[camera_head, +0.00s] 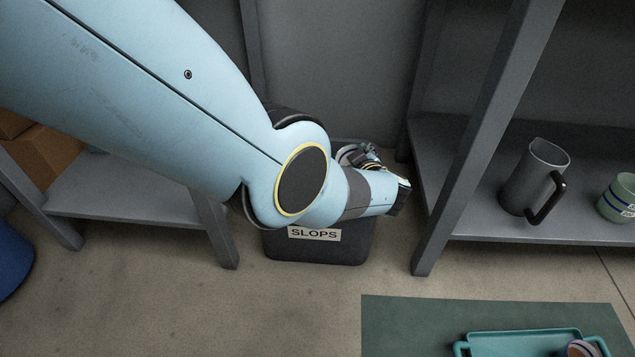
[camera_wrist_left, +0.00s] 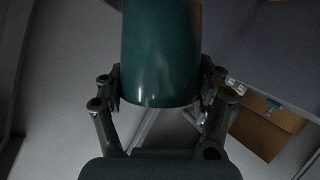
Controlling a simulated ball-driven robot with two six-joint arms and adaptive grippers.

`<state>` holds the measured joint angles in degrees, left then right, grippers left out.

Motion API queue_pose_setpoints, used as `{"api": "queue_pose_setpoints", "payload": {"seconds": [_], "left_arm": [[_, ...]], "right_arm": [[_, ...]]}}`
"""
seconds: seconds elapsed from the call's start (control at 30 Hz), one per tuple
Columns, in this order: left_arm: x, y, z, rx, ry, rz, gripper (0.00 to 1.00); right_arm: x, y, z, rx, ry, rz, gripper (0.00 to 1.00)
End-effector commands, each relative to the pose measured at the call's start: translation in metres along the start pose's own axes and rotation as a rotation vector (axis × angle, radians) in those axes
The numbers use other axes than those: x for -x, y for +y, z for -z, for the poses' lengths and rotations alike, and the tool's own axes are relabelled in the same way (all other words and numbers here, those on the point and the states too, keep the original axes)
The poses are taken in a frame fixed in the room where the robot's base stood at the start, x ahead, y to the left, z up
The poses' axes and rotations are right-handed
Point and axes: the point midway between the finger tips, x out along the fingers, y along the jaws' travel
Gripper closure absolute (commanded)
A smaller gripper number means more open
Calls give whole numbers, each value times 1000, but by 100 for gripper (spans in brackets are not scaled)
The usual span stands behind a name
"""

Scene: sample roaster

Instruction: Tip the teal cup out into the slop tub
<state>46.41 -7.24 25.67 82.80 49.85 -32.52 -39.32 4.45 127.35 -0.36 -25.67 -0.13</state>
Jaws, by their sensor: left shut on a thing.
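The teal cup (camera_wrist_left: 160,50) fills the top middle of the left wrist view, between the two fingers of my left gripper (camera_wrist_left: 161,82). The fingers are shut on its sides. The cup's upper end runs out of that picture, so its mouth and contents are hidden. The slop tub (camera_head: 318,252) is a dark tub labelled SLOPS on the floor in the head view. My left arm reaches across above it and covers most of its opening. My right gripper is out of view.
A grey shelf (camera_head: 470,222) at the right bears a grey jug (camera_head: 527,182) and a green cup (camera_head: 617,200). A teal tray (camera_head: 525,342) lies on a green mat (camera_head: 400,325) in front. A low grey shelf (camera_head: 120,190) stands left of the tub.

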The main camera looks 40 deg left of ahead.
Motion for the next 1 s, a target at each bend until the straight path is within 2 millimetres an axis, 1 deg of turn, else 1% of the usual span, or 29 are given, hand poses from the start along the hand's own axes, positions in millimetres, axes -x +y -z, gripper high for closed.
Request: {"api": "queue_pose_setpoints", "payload": {"seconds": [0.03, 0.13, 0.2, 0.33, 0.6, 0.87, 0.97, 1.0], "left_arm": [[4, 17, 11, -21, 9, 4, 78], [9, 28, 17, -90, 19, 33, 78], [7, 31, 10, -151, 25, 61, 78], [8, 40, 8, -241, 37, 98, 78], [10, 53, 9, -360, 57, 149, 78], [12, 59, 11, -394, 69, 162, 78], [12, 60, 11, -386, 76, 157, 78], [12, 59, 11, -384, 78, 154, 79]], "right_arm": [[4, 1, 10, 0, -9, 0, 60], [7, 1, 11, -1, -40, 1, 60], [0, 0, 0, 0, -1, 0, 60], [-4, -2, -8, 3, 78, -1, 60], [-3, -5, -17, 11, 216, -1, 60], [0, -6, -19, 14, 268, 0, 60], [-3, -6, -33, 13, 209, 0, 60], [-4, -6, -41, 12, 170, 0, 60]]}}
